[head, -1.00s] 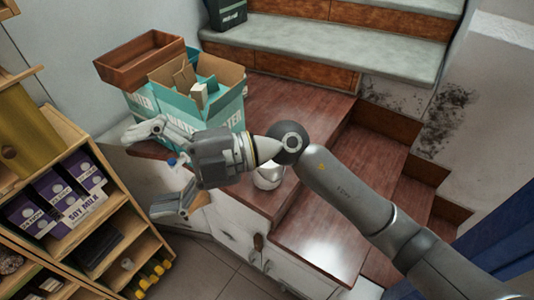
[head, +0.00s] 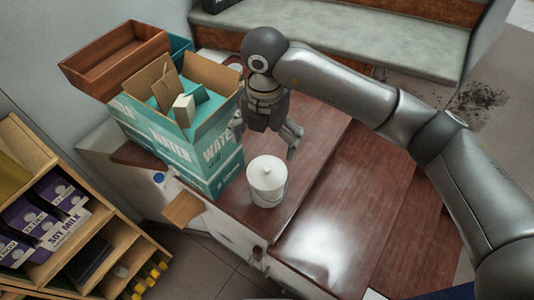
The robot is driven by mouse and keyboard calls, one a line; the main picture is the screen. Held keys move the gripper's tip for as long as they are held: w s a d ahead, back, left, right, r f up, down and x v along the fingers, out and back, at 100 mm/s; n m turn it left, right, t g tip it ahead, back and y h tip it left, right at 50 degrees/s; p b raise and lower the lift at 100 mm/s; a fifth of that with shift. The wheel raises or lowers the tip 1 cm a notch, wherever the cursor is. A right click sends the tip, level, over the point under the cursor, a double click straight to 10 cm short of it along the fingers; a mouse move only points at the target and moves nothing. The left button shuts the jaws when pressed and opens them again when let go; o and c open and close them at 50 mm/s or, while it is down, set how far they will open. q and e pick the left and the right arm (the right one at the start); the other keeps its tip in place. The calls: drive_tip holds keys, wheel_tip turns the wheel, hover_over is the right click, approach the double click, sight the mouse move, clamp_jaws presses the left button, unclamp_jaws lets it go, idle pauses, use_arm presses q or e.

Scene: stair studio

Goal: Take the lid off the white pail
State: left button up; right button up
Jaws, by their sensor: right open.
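The white pail (head: 267,192) stands upright on the reddish-brown wooden surface, in front of the teal boxes. Its white lid (head: 259,174), with a small knob on top, sits on it. My right gripper (head: 268,139) is open and empty, behind the pail and apart from it in the head view. Its fingers point down toward the surface, and one finger is partly hidden beside the box. My left gripper is not in view.
Teal water boxes (head: 206,151), the top one open, stand close left of the pail. A brown wooden tray (head: 98,83) rests on the stack behind. A shelf with soy milk cartons (head: 68,227) is at left. The wooden surface right of the pail is clear.

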sight(266, 173)
drive_tip(key=f, duration=0.1)
drive_tip(key=s+f, duration=0.1)
drive_tip(key=f+p, duration=0.1)
drive_tip(key=f, duration=0.1)
drive_tip(key=shift+s, duration=0.4)
drive_tip(key=shift+w+f, duration=0.15)
drive_tip(key=shift+f, duration=0.15)
drive_tip(key=f+p, duration=0.2)
drive_tip(key=f, duration=0.2)
drive_tip(key=shift+s+f, duration=0.15)
drive_tip(key=shift+s, duration=0.05)
drive_tip(key=shift+f, duration=0.45)
drive_tip(key=shift+w, duration=0.1)
drive_tip(key=c, duration=1.2)
drive_tip(key=shift+s+d, duration=0.1)
drive_tip(key=shift+s, duration=0.2)
drive_tip(key=c, duration=0.4)
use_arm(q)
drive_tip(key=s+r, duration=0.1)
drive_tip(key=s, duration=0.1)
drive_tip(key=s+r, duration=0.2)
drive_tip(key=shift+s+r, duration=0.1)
